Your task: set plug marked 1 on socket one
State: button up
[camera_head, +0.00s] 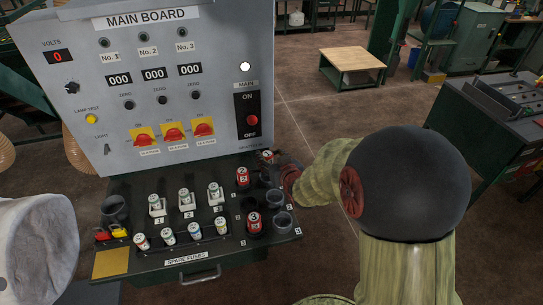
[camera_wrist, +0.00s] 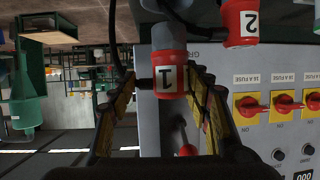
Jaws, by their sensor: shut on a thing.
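The red plug marked 1 (camera_wrist: 170,76) sits between my gripper's two fingers (camera_wrist: 166,98) in the wrist view, with a grey part at its top end. In the head view my gripper (camera_head: 280,172) is at the back right of the black shelf, and a red plug top (camera_head: 266,156) shows beside it, partly hidden. Dark round sockets (camera_head: 283,222) line the shelf's right edge; the front one has a 3 beside it. My arm and gripper hide part of this edge. I cannot tell which socket is one, or whether the plug touches any.
Red plug 2 (camera_head: 242,177) and red plug 3 (camera_head: 254,223) stand upright close by; plug 2 also shows in the wrist view (camera_wrist: 240,22). Several fuses (camera_head: 167,236) stand further left. The grey main board (camera_head: 225,70) rises behind the shelf. A dark cup (camera_head: 114,208) stands at left.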

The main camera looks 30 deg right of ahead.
jog(key=shift+f+b, duration=1.35)
jog(key=shift+f, duration=0.9)
jog(key=shift+f+b, duration=0.65)
jog(key=shift+b, duration=0.2)
jog(key=o, duration=1)
jog(key=shift+c, duration=0.2)
jog(key=shift+s, duration=0.1)
jog(key=shift+p+v, duration=0.45)
jog(key=shift+v, duration=0.45)
jog(key=p+v, duration=0.4)
jog(key=v, duration=0.5)
jog(key=shift+r, duration=0.1)
